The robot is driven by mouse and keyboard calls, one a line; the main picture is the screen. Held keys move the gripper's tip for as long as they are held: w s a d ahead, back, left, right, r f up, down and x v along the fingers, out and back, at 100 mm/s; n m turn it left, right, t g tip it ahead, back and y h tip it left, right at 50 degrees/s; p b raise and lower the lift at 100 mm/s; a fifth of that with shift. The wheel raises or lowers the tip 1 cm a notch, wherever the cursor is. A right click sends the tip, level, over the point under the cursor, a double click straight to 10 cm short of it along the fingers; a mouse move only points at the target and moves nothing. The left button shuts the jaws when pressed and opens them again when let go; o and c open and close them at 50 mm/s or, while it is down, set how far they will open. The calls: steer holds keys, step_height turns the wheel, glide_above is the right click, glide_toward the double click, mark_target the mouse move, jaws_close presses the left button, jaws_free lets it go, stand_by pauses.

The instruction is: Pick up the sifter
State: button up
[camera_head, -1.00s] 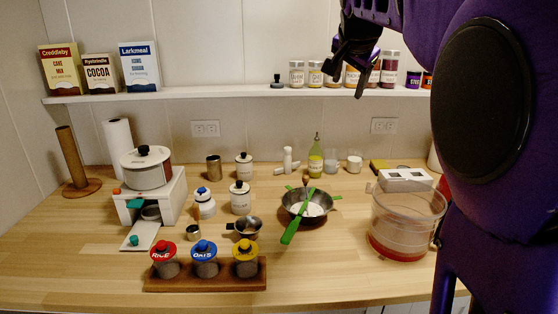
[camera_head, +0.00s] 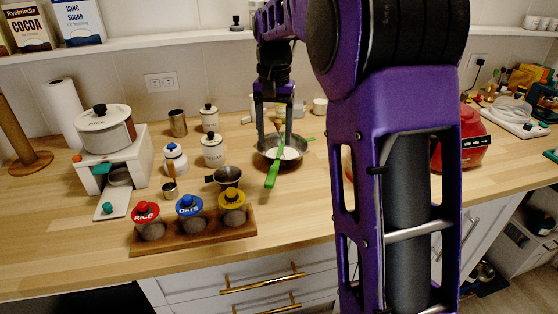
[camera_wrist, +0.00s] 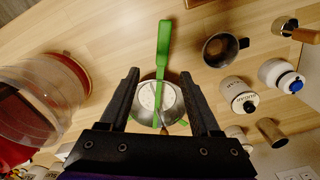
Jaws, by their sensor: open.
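A green-handled piece with a pale perforated disc (camera_wrist: 150,95), which looks like the sifter, lies in a round metal pan (camera_wrist: 178,112). Its green handle (camera_head: 272,175) sticks out over the pan's front rim. In the head view the pan (camera_head: 262,160) stands on the counter. My gripper (camera_head: 273,142) points down over the pan, open and empty. In the wrist view the green handle (camera_wrist: 163,45) runs between the fingertips of my gripper (camera_wrist: 160,73). I cannot tell whether the fingers touch anything. My gripper partly hides the pan.
A dark handled cup (camera_head: 227,176) and white jars (camera_head: 213,150) stand left of the pan. A rack of lidded jars (camera_head: 195,228) is at the front left. A clear red-based container (camera_wrist: 50,110) stands close by. The counter's front middle (camera_head: 300,205) is clear.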

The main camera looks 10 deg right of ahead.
mark_target(273, 169)
step_height(273, 169, down, 6)
steer(key=shift+f+b, duration=0.15)
steer(key=shift+b, duration=0.4)
steer(key=f, duration=0.1)
steer(key=f+b, duration=0.1)
steer(key=f, duration=0.3)
steer(key=shift+a+f, duration=0.15)
steer(key=shift+a, duration=0.1)
jaws_close()
stand_by(0.8)
